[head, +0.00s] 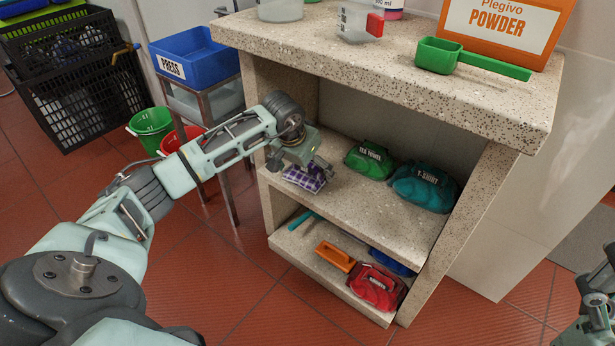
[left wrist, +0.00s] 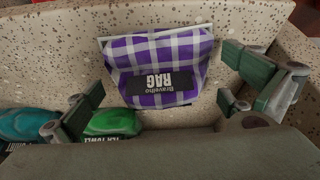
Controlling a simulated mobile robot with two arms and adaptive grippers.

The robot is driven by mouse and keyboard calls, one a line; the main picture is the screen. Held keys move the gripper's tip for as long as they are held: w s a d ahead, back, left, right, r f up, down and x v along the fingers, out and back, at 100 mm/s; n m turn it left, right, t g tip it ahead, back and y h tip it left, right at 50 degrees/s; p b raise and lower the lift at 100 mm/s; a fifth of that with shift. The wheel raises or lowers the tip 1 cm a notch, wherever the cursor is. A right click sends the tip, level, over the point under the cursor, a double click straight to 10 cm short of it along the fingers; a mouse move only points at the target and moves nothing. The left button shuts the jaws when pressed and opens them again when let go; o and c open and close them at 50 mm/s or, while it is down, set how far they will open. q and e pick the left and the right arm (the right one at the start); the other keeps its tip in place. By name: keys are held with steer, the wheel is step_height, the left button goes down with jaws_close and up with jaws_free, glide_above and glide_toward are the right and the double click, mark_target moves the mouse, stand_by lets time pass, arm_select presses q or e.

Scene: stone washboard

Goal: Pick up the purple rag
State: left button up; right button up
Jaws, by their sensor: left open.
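The purple rag (head: 304,178) is a purple-and-white checked bundle on the middle shelf of the stone unit, near its left front edge. In the left wrist view the rag (left wrist: 150,60) shows a dark label reading RAG. My left gripper (head: 316,168) is over the rag and hides part of it in the head view. In the left wrist view its open fingers (left wrist: 165,92) stand on either side of the rag, and nothing is held. Part of my right arm shows at the lower right edge of the head view; its fingertips cannot be made out.
A green tea towel bundle (head: 369,160) and a teal T-shirt bundle (head: 423,187) lie farther right on the same shelf. The stone top (head: 300,45) overhangs the shelf. An orange brush (head: 335,256) and a red bundle (head: 377,288) lie on the bottom shelf.

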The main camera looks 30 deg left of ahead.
arm_select(q)
steer(key=c, duration=1.2)
